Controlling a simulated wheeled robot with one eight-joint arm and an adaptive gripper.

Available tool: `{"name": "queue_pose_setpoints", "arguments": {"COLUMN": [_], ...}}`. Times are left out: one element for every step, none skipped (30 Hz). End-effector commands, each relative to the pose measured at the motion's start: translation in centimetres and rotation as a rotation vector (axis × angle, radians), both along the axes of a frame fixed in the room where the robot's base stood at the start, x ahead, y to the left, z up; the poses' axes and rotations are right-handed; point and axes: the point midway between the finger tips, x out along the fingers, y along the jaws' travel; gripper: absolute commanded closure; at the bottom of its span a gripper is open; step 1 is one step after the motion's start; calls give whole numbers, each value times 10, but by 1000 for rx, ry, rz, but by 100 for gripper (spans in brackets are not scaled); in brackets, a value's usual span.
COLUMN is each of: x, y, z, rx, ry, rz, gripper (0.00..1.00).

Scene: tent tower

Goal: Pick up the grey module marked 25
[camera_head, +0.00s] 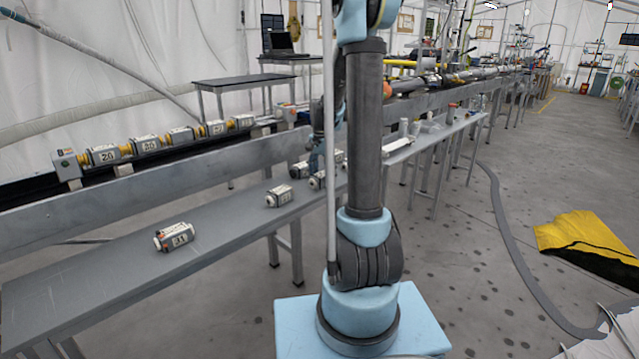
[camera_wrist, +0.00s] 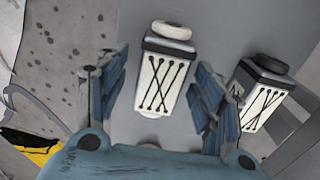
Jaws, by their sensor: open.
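A second similar module (camera_wrist: 262,95) lies just outside the right finger. In the head view, modules (camera_head: 300,169) lie on the bench near my gripper, partly hidden by my arm. Another module (camera_head: 279,196) lies nearer, its mark too small to read. One more (camera_head: 175,237), with a number that looks like 21, lies at the near left.
The long grey bench (camera_head: 110,270) has clear surface between the modules. A raised rail behind it carries a row of numbered modules (camera_head: 104,155). A laptop table (camera_head: 240,82) stands further back. A grey hose and a yellow-black cloth (camera_head: 580,236) lie on the floor to the right.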

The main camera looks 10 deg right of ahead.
Motion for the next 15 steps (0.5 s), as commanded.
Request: {"name": "queue_pose_setpoints", "arguments": {"x": [0,0,0,0,0,0,0,0,0,0,0,0,0,0,0], "y": [0,0,0,0,0,0,0,0,0,0,0,0,0,0,0], "z": [-4,-5,-7,-8,-8,-9,-8,-8,-8,-8,-8,-8,-8,-8,-8], "rx": [0,0,0,0,0,0,0,0,0,0,0,0,0,0,0], "ry": [0,0,0,0,0,0,0,0,0,0,0,0,0,0,0], "rz": [0,0,0,0,0,0,0,0,0,0,0,0,0,0,0], "gripper": [38,38,38,38,38,38,38,38,38,38,41,50,56,63,72]}}
